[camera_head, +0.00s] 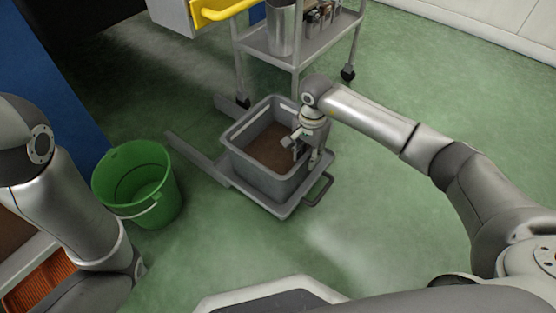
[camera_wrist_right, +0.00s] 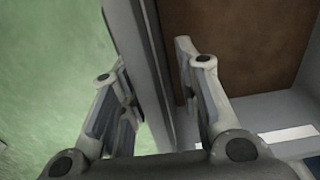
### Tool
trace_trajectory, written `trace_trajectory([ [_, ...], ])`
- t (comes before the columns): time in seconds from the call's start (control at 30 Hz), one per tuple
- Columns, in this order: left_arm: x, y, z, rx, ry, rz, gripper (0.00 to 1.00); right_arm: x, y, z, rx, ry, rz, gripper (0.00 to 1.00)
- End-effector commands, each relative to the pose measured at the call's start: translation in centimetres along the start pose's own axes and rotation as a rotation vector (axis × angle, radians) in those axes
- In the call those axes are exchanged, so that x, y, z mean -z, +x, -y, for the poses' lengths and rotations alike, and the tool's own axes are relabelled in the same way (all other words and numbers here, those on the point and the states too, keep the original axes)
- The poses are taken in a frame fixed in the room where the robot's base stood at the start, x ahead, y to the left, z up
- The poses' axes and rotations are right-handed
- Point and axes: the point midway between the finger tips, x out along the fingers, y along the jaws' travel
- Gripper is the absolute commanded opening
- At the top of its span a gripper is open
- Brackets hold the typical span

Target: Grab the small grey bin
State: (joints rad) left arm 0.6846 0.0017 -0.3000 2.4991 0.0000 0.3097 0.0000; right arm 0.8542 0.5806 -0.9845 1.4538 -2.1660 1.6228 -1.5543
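The small grey bin (camera_head: 250,172) stands upright in the middle of the head view, with a brown surface inside. My right gripper (camera_head: 304,146) is at its right-hand wall, pointing down. In the right wrist view the bin's wall (camera_wrist_right: 143,55) runs between the two fingers of my right gripper (camera_wrist_right: 158,75). One finger is outside over the green floor, the other inside the bin. The fingers are spread, with gaps visible beside the wall. My left arm shows at the left of the head view, but its gripper does not.
The bin stands on a low grey base (camera_head: 262,203) with a handle loop and long side bars. A green bucket (camera_head: 139,186) stands to its left. A wheeled metal cart (camera_head: 308,50) is behind. An orange crate (camera_head: 40,284) is at lower left. Floor is free at right.

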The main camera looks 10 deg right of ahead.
Motion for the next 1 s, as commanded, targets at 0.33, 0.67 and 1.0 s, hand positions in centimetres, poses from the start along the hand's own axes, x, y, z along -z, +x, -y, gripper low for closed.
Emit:
trace_trajectory([
  [0.33, 1.2, -2.4, -0.6, -0.003, 0.001, -0.008, 0.35, 0.3, 3.5, -0.1, 0.000, 0.001, 0.001, 0.31],
  [0.67, 1.1, -2.4, -0.6, -0.004, 0.001, -0.009, 0.35, 0.3, 3.5, -0.1, 0.000, 0.001, 0.001, 0.24],
  [1.0, 1.1, -2.4, -0.6, -0.004, 0.001, -0.009, 0.35, 0.3, 3.5, -0.1, 0.000, 0.001, 0.001, 0.00],
])
